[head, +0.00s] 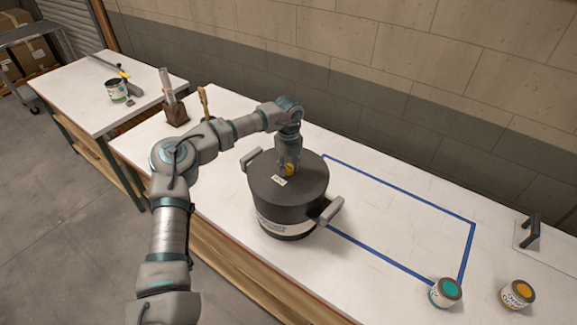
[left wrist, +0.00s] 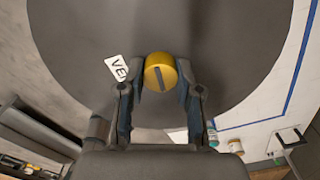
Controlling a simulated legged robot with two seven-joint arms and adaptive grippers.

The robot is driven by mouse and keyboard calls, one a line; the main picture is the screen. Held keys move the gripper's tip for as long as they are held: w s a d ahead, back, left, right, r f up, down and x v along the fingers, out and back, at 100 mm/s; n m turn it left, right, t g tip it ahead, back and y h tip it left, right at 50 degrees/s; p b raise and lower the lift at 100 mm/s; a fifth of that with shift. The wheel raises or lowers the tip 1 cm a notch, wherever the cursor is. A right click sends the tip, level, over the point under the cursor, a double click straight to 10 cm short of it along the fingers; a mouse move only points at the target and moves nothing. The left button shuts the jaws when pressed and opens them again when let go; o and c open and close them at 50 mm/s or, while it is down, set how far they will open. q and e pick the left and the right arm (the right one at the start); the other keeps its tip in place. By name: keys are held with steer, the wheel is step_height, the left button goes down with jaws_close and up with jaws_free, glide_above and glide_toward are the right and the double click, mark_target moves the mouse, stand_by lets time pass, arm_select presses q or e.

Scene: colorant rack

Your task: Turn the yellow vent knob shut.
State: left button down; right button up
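The yellow vent knob (head: 289,170) sits on top of a dark round pot (head: 262,185) on the white bench. In the left wrist view, the knob (left wrist: 158,73) has a dark slot running almost up and down, its lower end slightly to the right. A white label (left wrist: 118,69) with the letters "VE" showing lies to its left, partly covered by a finger. My left gripper (head: 288,162) points down at the knob. In the left wrist view its two fingers (left wrist: 161,66) close on the knob from both sides. My right gripper is in neither view.
The pot has side handles (head: 328,211). Blue tape (head: 398,188) marks an empty area to its right. A brown block (head: 177,115) holding a tool stands at the back left.

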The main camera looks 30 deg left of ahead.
arm_select(q)
steer(key=shift+a+f, duration=0.1)
steer(key=shift+a, duration=0.05)
steer(key=m+p, duration=0.2)
steer(key=m, duration=0.1)
steer(key=shift+m, duration=0.3)
steer(key=m+p, duration=0.2)
steer(key=m, duration=0.2)
steer(key=shift+m, duration=0.3)
steer(key=m+p, duration=0.2)
steer(key=m, duration=0.2)
steer(key=shift+m, duration=0.3)
steer(key=shift+m+p, duration=0.3)
steer(key=shift+m, duration=1.6)
steer(key=c, duration=0.8)
jaws_free()
